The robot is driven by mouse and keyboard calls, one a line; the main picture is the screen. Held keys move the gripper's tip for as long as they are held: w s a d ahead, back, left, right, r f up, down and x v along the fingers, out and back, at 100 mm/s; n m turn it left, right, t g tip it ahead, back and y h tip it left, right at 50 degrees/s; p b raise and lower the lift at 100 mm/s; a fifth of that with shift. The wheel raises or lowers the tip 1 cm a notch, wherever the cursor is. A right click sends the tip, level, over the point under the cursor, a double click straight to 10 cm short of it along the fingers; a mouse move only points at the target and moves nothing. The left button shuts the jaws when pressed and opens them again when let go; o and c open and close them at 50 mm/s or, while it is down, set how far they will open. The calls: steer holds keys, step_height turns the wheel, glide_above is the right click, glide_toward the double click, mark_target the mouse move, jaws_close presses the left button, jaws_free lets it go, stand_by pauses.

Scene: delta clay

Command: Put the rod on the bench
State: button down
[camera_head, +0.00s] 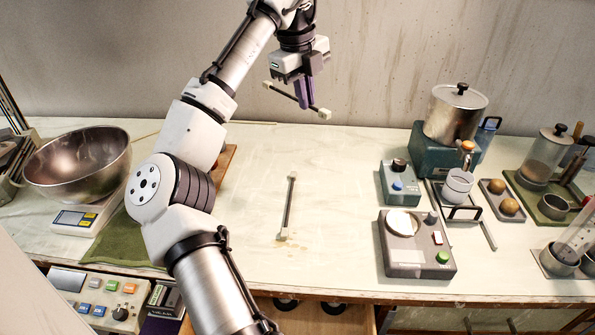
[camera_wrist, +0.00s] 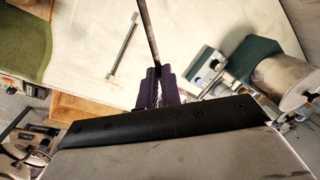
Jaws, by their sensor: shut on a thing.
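My gripper (camera_head: 305,104) is shut on a thin dark rod (camera_head: 284,93) with pale end pieces. It holds the rod in the air, seen against the back wall above the far part of the bench (camera_head: 330,210). In the wrist view the purple fingers (camera_wrist: 156,88) close around the dark rod (camera_wrist: 147,32), whose far end runs out of the top of the picture. A similar rod (camera_head: 288,205) with pale ends lies on the bench in the middle; it also shows in the wrist view (camera_wrist: 123,45).
Small devices (camera_head: 417,255), a metal pot (camera_head: 455,114) and trays crowd the right. Bare bench surrounds the lying rod. An open drawer (camera_head: 310,318) shows below the front edge.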

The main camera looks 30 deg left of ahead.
step_height(320, 180, down, 20)
steer(key=shift+a+r+p, duration=0.1)
steer(key=shift+p, duration=1)
steer(key=shift+f, duration=0.3)
steer(key=c, duration=1.6)
jaws_free()
steer(key=shift+r, duration=0.1)
steer(key=r+b, duration=0.1)
steer(key=r, duration=0.3)
steer(key=s+r, duration=0.1)
steer(key=r, duration=0.3)
steer(key=s+r+b, duration=0.1)
steer(key=r, duration=0.3)
steer(key=shift+s+a+r+b, duration=0.1)
steer(key=shift+a+r+b, duration=0.05)
steer(key=shift+a+b, duration=0.25)
